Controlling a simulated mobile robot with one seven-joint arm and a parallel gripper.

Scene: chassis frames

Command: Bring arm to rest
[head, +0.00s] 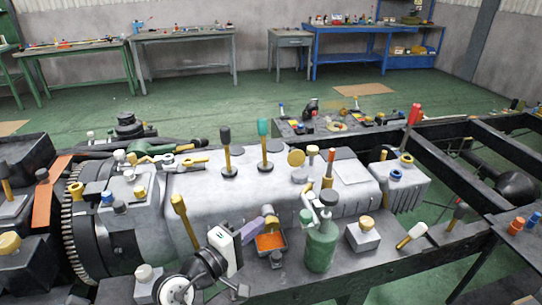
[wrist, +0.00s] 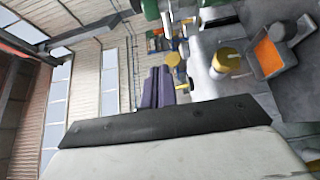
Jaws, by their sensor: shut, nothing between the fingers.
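My gripper (head: 266,216) shows at the lower middle of the head view, at the end of my white and black wrist, above the front part of the grey engine block. Its purple fingers also show in the wrist view (wrist: 158,88), side by side and closed, with nothing held. Just below the fingers in the head view sits a small grey tray with an orange inside (head: 270,242); it also shows at the upper right of the wrist view (wrist: 268,57). The fingers look clear of it, though the exact gap is hard to tell.
A green bottle (head: 321,246) stands right of the tray, near my gripper. Several upright tools with yellow handles (head: 186,220) stand around the engine block (head: 220,190). The dark chassis frame (head: 420,258) runs to the right. Benches line the far wall; the green floor (head: 215,108) between is mostly open.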

